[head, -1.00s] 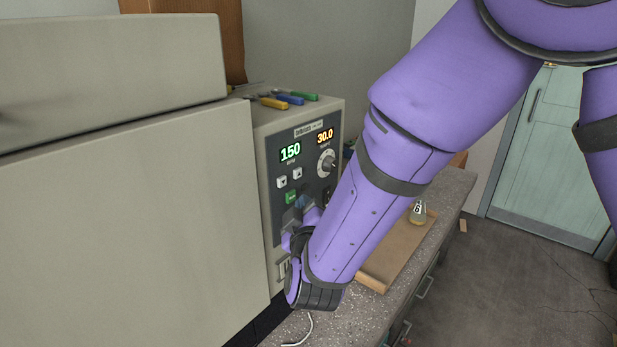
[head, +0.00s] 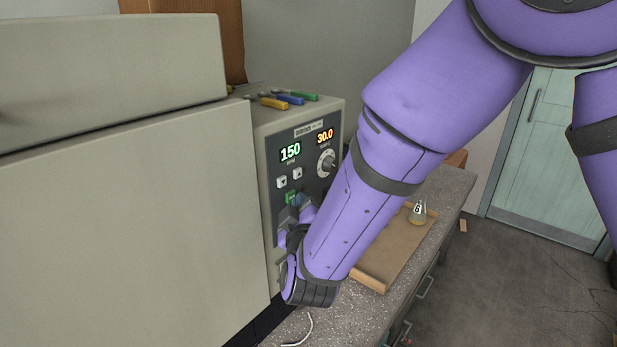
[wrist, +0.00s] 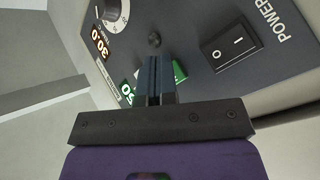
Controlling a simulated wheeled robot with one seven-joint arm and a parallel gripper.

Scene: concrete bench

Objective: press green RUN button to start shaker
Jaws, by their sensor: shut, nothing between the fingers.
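The shaker (head: 130,200) is a large beige machine with a dark control panel on its right end. The green RUN button (head: 292,197) sits low on the panel, below two small light buttons. My gripper (head: 294,211) is shut and empty, with its fingertips at the green button. In the wrist view the shut fingers (wrist: 155,65) overlap the green button (wrist: 179,72), which shows beside and behind them. I cannot tell whether the fingertips touch it. The displays read 150 (head: 290,152) and 30.0 (head: 325,136).
A dial (head: 327,163) sits under the right display. The black POWER rocker switch (wrist: 231,44) is close to my fingers. Coloured-handled tools (head: 288,99) lie on top of the housing. A brown tray (head: 385,262) and a small flask (head: 418,213) are on the bench to the right.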

